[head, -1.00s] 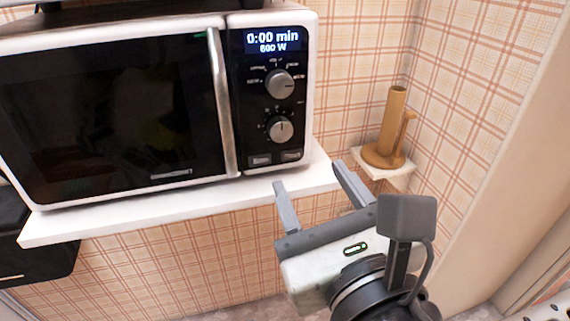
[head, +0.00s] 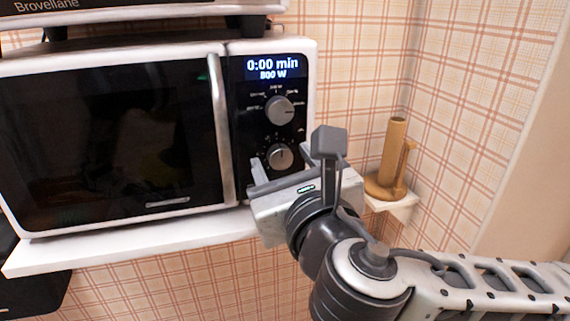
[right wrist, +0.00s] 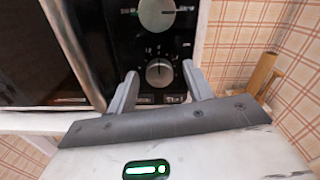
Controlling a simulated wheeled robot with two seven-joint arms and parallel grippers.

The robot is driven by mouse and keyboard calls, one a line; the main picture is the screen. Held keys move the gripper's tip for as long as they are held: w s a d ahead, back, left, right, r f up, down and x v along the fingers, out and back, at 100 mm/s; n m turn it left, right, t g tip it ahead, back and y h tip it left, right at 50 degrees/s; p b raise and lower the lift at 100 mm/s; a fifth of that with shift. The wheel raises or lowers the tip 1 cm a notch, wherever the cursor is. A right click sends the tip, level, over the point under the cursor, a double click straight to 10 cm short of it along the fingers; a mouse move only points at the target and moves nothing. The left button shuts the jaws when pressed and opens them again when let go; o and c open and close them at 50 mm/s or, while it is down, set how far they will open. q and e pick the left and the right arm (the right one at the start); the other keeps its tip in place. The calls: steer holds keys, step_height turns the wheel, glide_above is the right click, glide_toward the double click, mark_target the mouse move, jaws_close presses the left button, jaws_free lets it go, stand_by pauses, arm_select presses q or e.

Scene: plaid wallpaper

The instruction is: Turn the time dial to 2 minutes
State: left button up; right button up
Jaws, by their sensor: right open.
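The microwave (head: 110,140) stands on a white shelf, and its display (head: 273,67) reads 0:00 min and a wattage that looks like 800 W. The upper dial (head: 279,110) is a grey knob under the display. The lower dial (head: 280,157) is a smaller-scaled grey knob below it; it also shows in the right wrist view (right wrist: 159,72). My right gripper (head: 285,164) is open in front of the lower dial. In the right wrist view its fingers (right wrist: 160,82) appear on either side of that dial, slightly below it; contact cannot be told. My left gripper is not in view.
The white shelf (head: 130,246) juts out below the microwave. A wooden paper-towel holder (head: 394,155) stands on a small corner shelf (head: 395,206) to the right. Another appliance (head: 130,10) rests on top of the microwave. The vertical door handle (head: 221,130) is left of the dials.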

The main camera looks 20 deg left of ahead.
steer(key=c, duration=1)
steer(key=shift+o, duration=0.2)
